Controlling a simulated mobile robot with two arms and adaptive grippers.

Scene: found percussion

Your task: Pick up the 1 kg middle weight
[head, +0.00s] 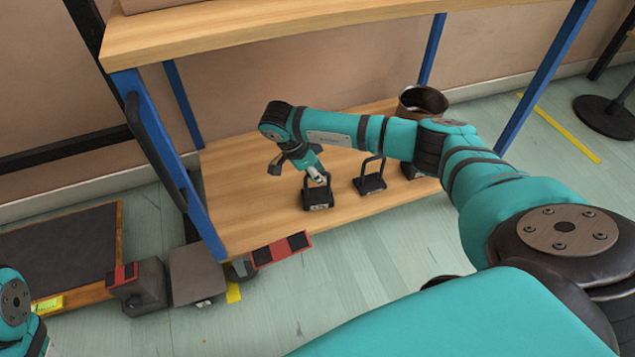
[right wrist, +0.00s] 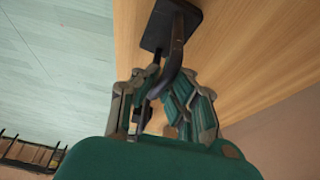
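Black weights with upright loop handles stand in a row on the lower wooden shelf. The left one (head: 318,197) has a pale label I cannot read. The middle one (head: 370,184) stands to its right, and the right one (head: 409,171) is partly hidden by my arm. My right gripper (head: 317,176) is at the left weight's handle. In the right wrist view, its fingers (right wrist: 163,88) are apart, with the black handle (right wrist: 173,62) passing between them. The weight's base (right wrist: 158,32) rests on the shelf. My left gripper is out of view.
The wooden upper shelf (head: 290,22) overhangs the lower shelf (head: 240,195). Blue posts (head: 165,160) bound the rack. A dark round pot (head: 422,103) stands behind my right arm. A low dark platform (head: 60,250) lies at the left.

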